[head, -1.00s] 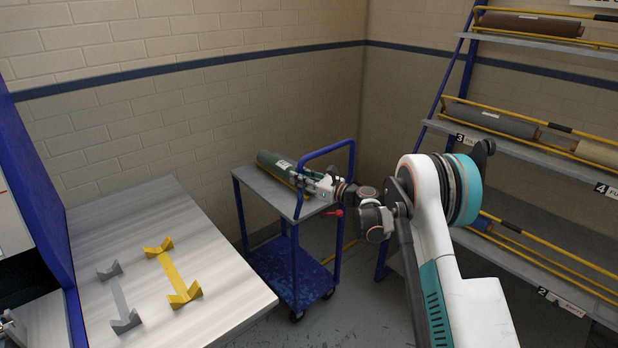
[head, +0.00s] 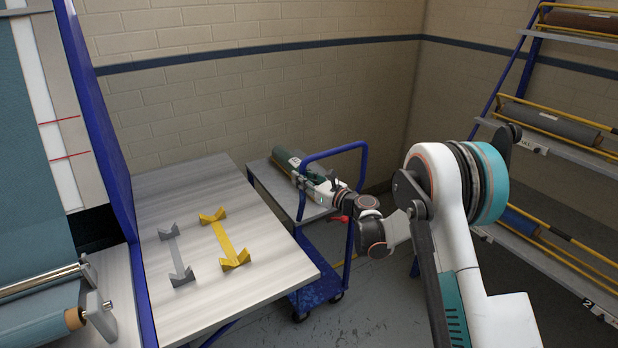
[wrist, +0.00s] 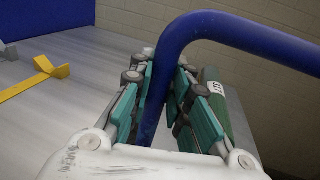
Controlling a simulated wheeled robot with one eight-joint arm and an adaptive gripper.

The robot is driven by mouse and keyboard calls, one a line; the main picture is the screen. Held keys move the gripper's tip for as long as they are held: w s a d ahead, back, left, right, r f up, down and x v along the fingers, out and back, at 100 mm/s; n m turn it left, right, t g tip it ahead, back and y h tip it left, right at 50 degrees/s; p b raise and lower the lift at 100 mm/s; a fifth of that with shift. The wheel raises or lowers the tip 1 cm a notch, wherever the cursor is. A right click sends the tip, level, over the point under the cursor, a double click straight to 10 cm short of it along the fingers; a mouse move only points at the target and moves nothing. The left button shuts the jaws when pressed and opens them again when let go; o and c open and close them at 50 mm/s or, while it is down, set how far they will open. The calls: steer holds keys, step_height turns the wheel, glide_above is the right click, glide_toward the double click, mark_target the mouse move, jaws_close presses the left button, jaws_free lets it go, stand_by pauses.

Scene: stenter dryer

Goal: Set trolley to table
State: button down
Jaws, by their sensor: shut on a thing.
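The trolley (head: 262,176) has a grey top deck, a blue lower deck and a blue tubular handle (head: 338,149). It stands at the right side of the pale table (head: 176,186), whose edge hides part of it; I cannot tell whether they touch. My gripper (head: 322,188) is at the handle. In the wrist view the fingers (wrist: 161,85) are shut around the blue handle bar (wrist: 190,32). A dark green roll (head: 287,160) lies on the trolley's top deck, and it also shows behind the fingers in the wrist view (wrist: 213,77).
A grey cradle (head: 176,252) and a yellow cradle (head: 226,240) sit on the table. A blue machine frame with teal fabric (head: 35,150) stands at the left. A roll rack (head: 560,140) stands at the right. Walls close the back. Floor is clear between trolley and rack.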

steer(key=shift+s+a, duration=0.15)
steer(key=c, duration=1.5)
jaws_free()
steer(key=shift+a, duration=0.15)
steer(key=shift+s+d, duration=0.1)
steer(key=shift+d, duration=0.2)
steer(key=v, duration=1.1)
steer(key=shift+s+d, duration=0.2)
